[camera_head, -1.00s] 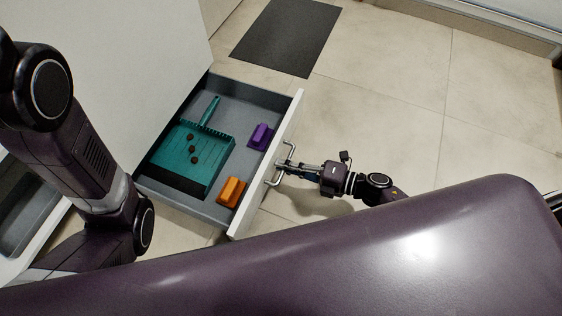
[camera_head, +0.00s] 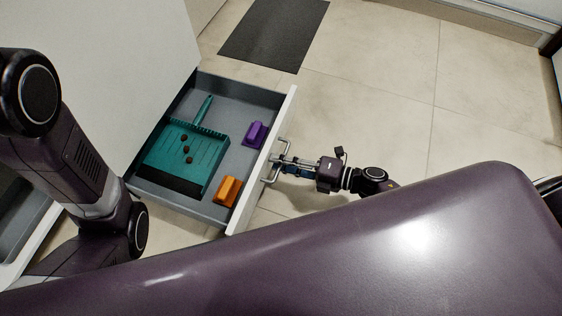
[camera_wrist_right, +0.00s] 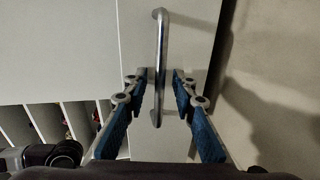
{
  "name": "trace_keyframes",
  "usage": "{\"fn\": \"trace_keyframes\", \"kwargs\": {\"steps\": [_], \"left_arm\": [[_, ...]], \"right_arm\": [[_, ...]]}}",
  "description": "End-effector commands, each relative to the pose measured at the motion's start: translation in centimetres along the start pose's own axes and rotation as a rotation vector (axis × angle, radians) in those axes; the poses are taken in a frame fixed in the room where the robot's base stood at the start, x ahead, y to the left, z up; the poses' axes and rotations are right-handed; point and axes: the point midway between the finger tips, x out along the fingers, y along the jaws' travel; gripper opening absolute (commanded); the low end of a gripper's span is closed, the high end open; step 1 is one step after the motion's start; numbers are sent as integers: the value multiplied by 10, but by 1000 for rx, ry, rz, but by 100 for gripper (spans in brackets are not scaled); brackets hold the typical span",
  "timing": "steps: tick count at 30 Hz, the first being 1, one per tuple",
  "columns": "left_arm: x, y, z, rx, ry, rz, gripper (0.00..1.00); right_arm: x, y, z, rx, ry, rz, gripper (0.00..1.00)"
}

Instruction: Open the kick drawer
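The kick drawer (camera_head: 262,153) stands pulled out from the white cabinet (camera_head: 95,65), its inside widely exposed in the head view. Its bar handle (camera_head: 267,180) is on the white front and also shows in the right wrist view (camera_wrist_right: 160,50). My right gripper (camera_head: 275,161) is at the handle. In the right wrist view its two blue-padded fingers (camera_wrist_right: 160,80) stand either side of the bar, with a visible gap on each side. My left arm is at the left of the head view; its gripper is not visible.
In the drawer lie a teal dustpan (camera_head: 205,168) with several small dark lumps, a purple block (camera_head: 255,133) and an orange block (camera_head: 227,191). A dark mat (camera_head: 275,32) lies on the floor beyond. Tiled floor (camera_head: 380,110) right of the drawer is clear.

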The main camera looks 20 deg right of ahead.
Motion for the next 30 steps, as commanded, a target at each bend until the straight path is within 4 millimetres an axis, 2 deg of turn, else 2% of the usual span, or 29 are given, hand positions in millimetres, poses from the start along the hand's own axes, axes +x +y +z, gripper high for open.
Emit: {"fn": "trace_keyframes", "kwargs": {"steps": [5,8,15,21,25,30], "left_arm": [[1,0,-1,0,4,-2,40],[0,0,0,0,2,-2,40],[0,0,0,-1,-1,-2,40],[0,0,1,-1,-3,-2,40],[0,0,1,-1,-3,-2,40],[0,0,1,-1,-3,-1,40]], "right_arm": [[-10,-1,0,0,-1,-3,25],[-26,-1,0,0,0,-3,25],[-78,-1,-1,1,1,-4,25],[-109,-1,0,0,0,-2,25],[-118,0,0,1,1,-1,25],[-120,0,0,0,0,1,25]]}}
